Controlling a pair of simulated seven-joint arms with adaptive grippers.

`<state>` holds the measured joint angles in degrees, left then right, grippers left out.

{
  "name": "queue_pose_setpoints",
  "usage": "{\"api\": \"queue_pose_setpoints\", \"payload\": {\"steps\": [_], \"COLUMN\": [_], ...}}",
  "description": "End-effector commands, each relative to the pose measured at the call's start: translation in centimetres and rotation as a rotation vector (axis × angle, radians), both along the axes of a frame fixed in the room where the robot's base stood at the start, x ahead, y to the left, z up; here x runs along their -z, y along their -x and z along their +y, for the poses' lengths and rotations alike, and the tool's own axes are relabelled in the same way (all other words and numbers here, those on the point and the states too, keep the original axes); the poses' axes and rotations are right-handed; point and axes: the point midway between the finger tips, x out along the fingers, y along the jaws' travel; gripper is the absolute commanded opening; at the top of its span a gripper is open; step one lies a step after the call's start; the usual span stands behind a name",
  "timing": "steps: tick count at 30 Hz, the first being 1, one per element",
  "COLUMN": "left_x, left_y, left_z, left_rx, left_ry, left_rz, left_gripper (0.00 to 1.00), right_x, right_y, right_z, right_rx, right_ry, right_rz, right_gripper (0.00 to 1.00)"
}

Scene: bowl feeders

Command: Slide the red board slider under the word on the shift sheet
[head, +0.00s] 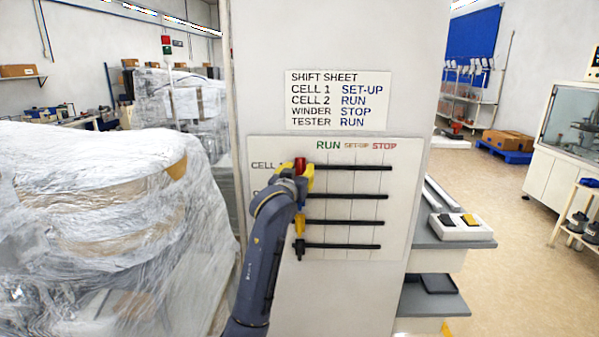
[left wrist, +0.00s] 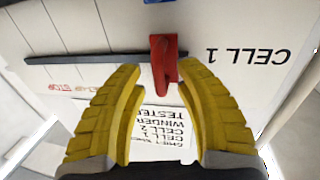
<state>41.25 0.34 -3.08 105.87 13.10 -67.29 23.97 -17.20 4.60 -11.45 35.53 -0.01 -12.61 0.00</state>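The red slider (head: 300,163) is at the left end of the CELL 1 slot, left of the RUN heading, on the white board (head: 345,227). The shift sheet (head: 338,100) above reads SET-UP for CELL 1. My left gripper (head: 299,174) is at the red slider, its yellow fingers partly covering it. In the left wrist view, upside down, the red slider (left wrist: 163,62) stands between the open fingertips (left wrist: 155,72). A gap shows at the left finger; the right fingertip is close, and I cannot tell if it touches. My right gripper is out of view.
A yellow slider (head: 299,217) and a black slider (head: 299,249) sit at the left of lower slots. A blue slider (left wrist: 160,2) shows at the wrist view's edge. The CELL 1 slot (head: 355,168) is clear to the right. Wrapped goods (head: 100,200) stand left.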

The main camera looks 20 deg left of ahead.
Motion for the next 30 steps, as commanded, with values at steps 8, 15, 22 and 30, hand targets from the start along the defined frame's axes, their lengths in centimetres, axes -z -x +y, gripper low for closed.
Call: {"api": "queue_pose_setpoints", "payload": {"steps": [8, 15, 22, 30], "left_x": [0.00, 0.00, 0.01, 0.01], "left_y": [-0.24, -0.23, -0.22, -0.22], "left_z": [0.01, 0.01, 0.00, -0.03], "left_rx": [0.000, 0.000, 0.000, 0.001], "left_ry": [0.000, 0.000, 0.000, 0.000], "left_rz": [0.000, 0.000, 0.000, 0.000], "left_gripper": [0.33, 0.20, 0.00, 0.00], "right_x": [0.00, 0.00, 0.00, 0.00], "right_y": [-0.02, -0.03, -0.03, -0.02], "right_z": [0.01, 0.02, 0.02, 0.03], "right_rx": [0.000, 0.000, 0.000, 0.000], "right_ry": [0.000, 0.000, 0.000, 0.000], "right_rz": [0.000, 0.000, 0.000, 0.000], "right_gripper": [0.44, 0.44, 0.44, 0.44]}}
